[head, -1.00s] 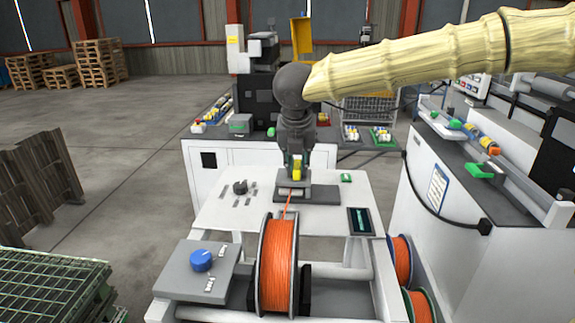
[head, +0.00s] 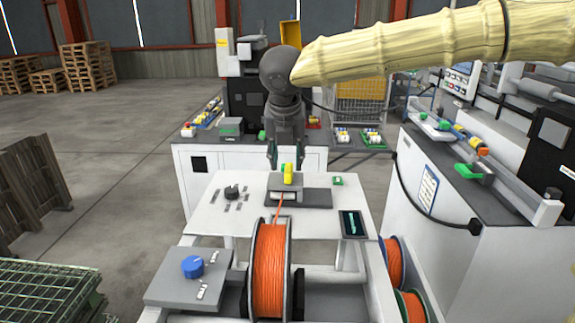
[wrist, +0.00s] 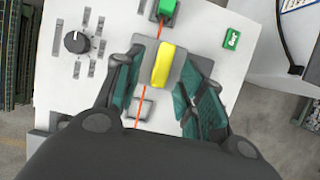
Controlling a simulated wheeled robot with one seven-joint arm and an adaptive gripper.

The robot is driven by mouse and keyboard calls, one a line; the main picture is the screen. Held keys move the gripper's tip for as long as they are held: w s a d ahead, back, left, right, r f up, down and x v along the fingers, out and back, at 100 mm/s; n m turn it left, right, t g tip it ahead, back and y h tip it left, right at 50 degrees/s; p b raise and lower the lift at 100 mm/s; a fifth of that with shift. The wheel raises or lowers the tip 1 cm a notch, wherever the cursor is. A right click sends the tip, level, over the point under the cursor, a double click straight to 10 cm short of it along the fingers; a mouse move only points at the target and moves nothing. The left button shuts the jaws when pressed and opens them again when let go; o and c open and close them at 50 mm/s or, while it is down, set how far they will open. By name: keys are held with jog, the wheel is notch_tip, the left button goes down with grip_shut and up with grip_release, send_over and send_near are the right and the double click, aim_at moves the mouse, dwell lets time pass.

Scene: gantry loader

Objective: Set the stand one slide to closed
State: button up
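The stand's slide is a grey block (head: 284,183) with an upright yellow handle (head: 289,174). It sits at the left end of a dark grey plate (head: 318,199) on the white stand top; the plate's right part is bare. An orange strand runs from a spool to the block. My gripper (head: 286,162) is open and empty just above the handle. In the wrist view, the yellow handle (wrist: 162,66) lies between the spread fingers of my gripper (wrist: 168,68), with gaps on both sides. I cannot read any open or closed marking.
An orange spool (head: 269,268) stands in front, beside a box with a blue knob (head: 193,266). A black knob (head: 232,192), a green labelled piece (head: 338,181) and a dark display (head: 352,224) surround the slide. A grey-topped bench (head: 250,157) stands behind.

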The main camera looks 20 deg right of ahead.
jog(key=v, duration=0.8)
jog(key=shift+d, duration=0.1)
